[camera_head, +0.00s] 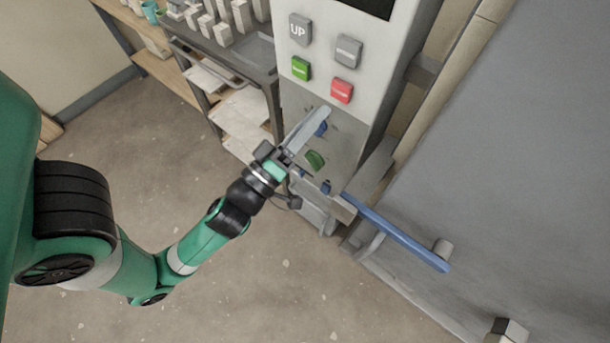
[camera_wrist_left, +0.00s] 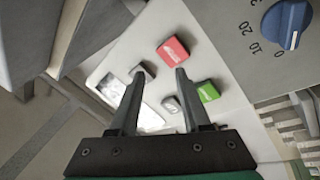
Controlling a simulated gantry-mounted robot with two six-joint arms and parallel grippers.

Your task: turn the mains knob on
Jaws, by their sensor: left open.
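The control cabinet (camera_head: 350,100) carries a lower grey panel with a green knob (camera_head: 315,160), a blue knob (camera_head: 321,129) above it and another small blue knob (camera_head: 326,187) below it. No mains label is readable, so I cannot tell which knob is the mains one. My left gripper (camera_head: 314,122) is in front of this panel, overlapping its left part beside the knobs. In the left wrist view its two fingers (camera_wrist_left: 160,75) are apart with nothing between them. A blue dial (camera_wrist_left: 288,25) with number marks shows at the top right there. My right gripper is not in view.
Above the knobs are a red button (camera_head: 342,90), a green button (camera_head: 301,68), an UP button (camera_head: 299,29) and a grey button (camera_head: 348,51). A blue bar handle (camera_head: 398,232) juts out at the right. A cart (camera_head: 262,55) with pale pieces stands left.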

